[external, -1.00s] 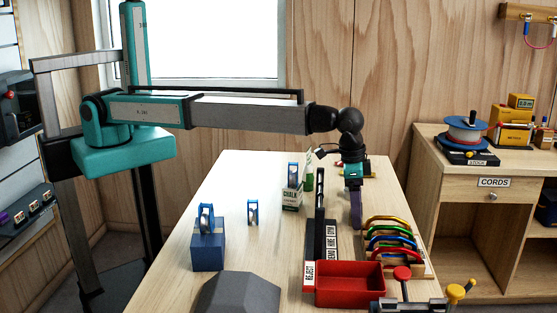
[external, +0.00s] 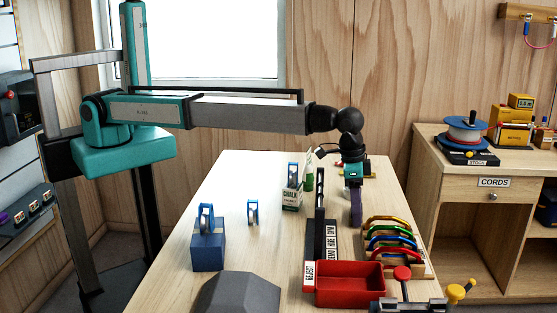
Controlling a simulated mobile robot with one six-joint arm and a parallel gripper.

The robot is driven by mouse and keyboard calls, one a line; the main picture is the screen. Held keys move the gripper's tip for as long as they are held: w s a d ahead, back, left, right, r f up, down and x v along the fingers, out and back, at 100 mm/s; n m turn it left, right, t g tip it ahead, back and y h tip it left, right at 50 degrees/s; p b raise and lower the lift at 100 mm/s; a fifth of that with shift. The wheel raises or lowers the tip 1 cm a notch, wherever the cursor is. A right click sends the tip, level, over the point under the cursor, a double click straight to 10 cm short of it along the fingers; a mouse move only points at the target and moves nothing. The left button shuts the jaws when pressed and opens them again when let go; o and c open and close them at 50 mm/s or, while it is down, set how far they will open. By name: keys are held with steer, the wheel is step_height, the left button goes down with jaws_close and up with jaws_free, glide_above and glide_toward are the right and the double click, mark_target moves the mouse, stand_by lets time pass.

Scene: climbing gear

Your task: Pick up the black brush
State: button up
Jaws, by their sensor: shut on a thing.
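My gripper (external: 355,183) points down over the right back part of the table. It is shut on a long, dark purple thing (external: 356,207) that hangs below the jaws. Its lower end is close to the tabletop; I cannot tell whether it touches. I cannot make out a clearly black brush, and cannot tell whether this purple thing is the brush. The fingertips are too small to see well.
A black rack (external: 320,215) stands left of my gripper. Coloured carabiners (external: 392,240) and a red bin (external: 348,285) are in front of it. A chalk box (external: 292,198) and blue block (external: 208,248) stand left. The table's (external: 245,180) back left is clear.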

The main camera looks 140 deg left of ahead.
step_height(320, 180, up, 10)
steer(key=b, duration=0.3)
steer(key=shift+f, duration=0.1)
stand_by(0.4)
stand_by(0.7)
